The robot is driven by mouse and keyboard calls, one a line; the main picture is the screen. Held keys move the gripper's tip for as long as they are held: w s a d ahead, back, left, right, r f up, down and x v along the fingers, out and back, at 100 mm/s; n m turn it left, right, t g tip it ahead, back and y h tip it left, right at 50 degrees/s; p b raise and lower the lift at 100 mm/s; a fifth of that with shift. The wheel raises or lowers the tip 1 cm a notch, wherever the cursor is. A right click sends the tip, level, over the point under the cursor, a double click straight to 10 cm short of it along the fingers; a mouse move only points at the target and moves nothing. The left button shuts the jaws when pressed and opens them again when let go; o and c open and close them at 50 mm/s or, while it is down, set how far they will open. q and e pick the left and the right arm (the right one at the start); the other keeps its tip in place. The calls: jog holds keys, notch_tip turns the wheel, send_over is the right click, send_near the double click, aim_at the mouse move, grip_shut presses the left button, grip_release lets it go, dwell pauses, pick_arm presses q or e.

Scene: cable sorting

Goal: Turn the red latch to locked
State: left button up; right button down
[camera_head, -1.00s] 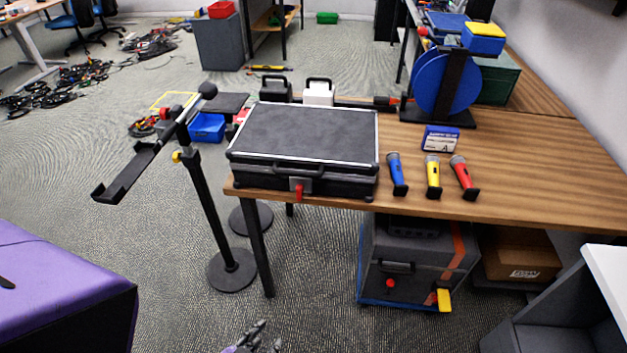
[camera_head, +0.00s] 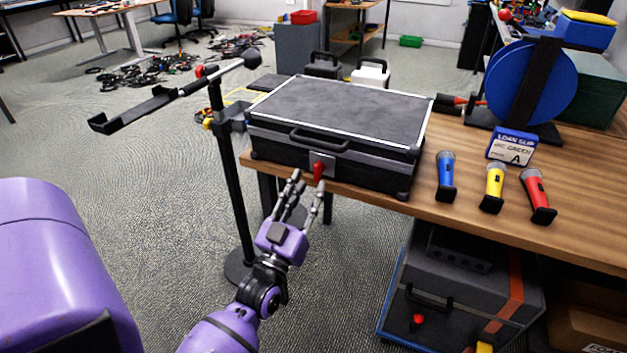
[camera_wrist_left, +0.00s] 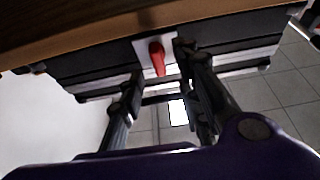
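The red latch (camera_head: 318,172) is a small lever on a pale metal plate at the front of a black case (camera_head: 365,163). It points downward in the head view. The case lies closed near the left end of the wooden table. My left gripper (camera_head: 302,183) is just in front of and below the latch, its fingers spread and empty. In the left wrist view the latch (camera_wrist_left: 157,58) shows in the gap between the fingers. I cannot tell if a finger touches it. My right gripper is not in view.
A black stand (camera_head: 236,190) is close to the left of my gripper. The table's front edge (camera_head: 440,212) is near the gripper. A grey box (camera_head: 450,290) is below.

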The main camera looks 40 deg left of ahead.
aim_at(316, 174)
pick_arm(q)
jog(key=shift+x, duration=1.65)
jog(key=shift+c, duration=0.3)
grip_shut()
